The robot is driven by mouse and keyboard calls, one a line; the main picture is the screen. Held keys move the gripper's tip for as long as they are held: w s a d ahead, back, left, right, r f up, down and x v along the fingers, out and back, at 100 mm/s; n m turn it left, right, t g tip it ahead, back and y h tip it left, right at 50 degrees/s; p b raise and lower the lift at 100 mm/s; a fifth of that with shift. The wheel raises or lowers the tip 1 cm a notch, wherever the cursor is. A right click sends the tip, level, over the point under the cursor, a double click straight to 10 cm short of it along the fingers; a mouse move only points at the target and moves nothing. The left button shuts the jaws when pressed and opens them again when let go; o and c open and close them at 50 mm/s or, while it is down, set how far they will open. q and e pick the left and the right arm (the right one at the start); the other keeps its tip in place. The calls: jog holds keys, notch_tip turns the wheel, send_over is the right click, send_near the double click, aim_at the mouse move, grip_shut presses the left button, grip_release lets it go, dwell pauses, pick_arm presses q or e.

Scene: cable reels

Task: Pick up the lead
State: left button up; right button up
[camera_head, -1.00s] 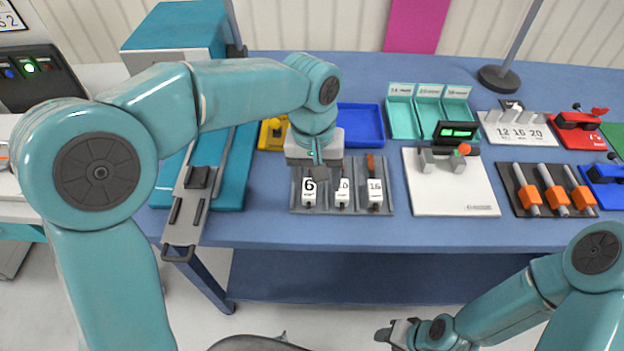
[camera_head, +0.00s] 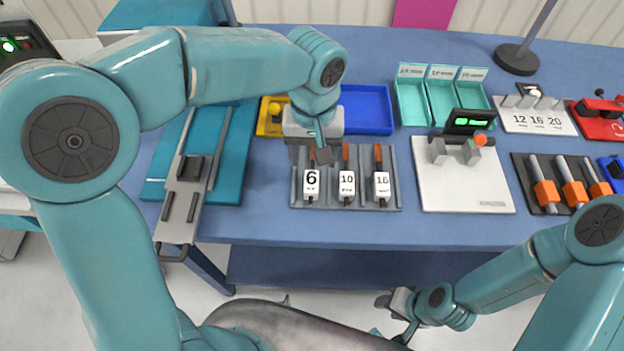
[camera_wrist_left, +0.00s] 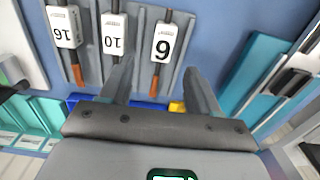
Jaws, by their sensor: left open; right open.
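Three leads with white number tags lie side by side in a grey slotted tray (camera_head: 296,190): lead 6 (camera_head: 311,184), lead 10 (camera_head: 346,186) and lead 16 (camera_head: 380,186). Each has a thin orange-brown end. My left gripper (camera_head: 323,158) is open and empty over the far end of the tray, by lead 6. In the left wrist view, the orange end of lead 6 (camera_wrist_left: 163,45) lies between my open fingers (camera_wrist_left: 160,82) in the picture; the height gap is unclear. My right gripper (camera_head: 396,304) is open at the lower middle, in front of the table and away from the leads.
A blue bin (camera_head: 366,108) and a yellow item (camera_head: 272,108) stand behind the tray. A white board (camera_head: 465,190) with clamps and a display is to the right. Teal bins (camera_head: 412,108) stand behind it. A teal machine with a grey rail (camera_head: 180,205) is on the left.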

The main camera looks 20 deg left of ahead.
aim_at(312, 181)
pick_arm(q)
jog(key=shift+a+f, duration=0.15)
jog(key=shift+f, duration=0.65)
jog(key=shift+s+d+f, duration=0.2)
jog(key=shift+s+f, duration=0.1)
jog(key=shift+f, duration=0.15)
jog(key=f, duration=0.5)
jog(key=shift+a+p, duration=0.2)
jog(key=shift+p, duration=0.15)
jog(key=shift+s+d+f, duration=0.1)
jog(key=c, duration=0.9)
grip_shut()
